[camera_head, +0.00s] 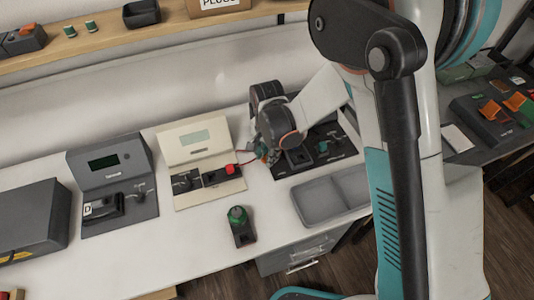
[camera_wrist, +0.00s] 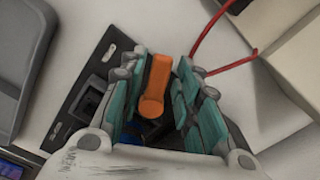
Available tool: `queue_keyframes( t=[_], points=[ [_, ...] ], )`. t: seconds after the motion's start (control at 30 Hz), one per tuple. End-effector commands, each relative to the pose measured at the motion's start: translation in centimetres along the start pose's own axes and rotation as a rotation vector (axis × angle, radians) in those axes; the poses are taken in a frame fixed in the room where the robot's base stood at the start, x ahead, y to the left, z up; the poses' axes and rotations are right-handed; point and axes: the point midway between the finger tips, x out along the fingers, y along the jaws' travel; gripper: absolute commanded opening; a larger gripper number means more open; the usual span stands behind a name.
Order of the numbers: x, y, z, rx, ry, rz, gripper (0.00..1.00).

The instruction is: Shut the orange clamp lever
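The orange clamp lever (camera_wrist: 155,88) shows in the wrist view, between the two teal fingers of my gripper (camera_wrist: 157,82). The fingers stand apart on either side of it, with narrow gaps visible; contact cannot be told. The lever sits over a dark fixture plate (camera_wrist: 76,88), partly hidden by the fingers. In the head view, my gripper (camera_head: 264,152) is low over the left part of the dark fixture (camera_head: 332,154), and my arm hides much of that area. The lever cannot be made out clearly there.
A red wire (camera_wrist: 230,65) runs close to my gripper. A cream meter (camera_head: 196,137) with a red plug (camera_head: 231,169) stands to the left. A grey tray (camera_head: 318,202) lies in front of the fixture. A green-topped device (camera_head: 239,222) stands on the bench, with clear bench around it.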

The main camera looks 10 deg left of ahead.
Motion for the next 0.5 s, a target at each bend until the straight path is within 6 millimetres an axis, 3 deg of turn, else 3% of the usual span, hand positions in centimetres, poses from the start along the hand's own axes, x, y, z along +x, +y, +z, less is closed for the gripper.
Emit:
queue_keyframes(
  t=[0.03, 0.1, 0.3, 0.5],
  points=[
    [-0.01, 0.00, 0.00, 0.000, 0.000, 0.000, 0.11],
    [-0.01, 0.00, 0.00, 0.000, 0.000, 0.000, 0.00],
    [0.01, -0.07, 0.00, 0.012, 0.000, 0.000, 0.00],
    [0.07, -0.74, -0.07, 0.143, 0.000, 0.000, 0.00]
  ],
)
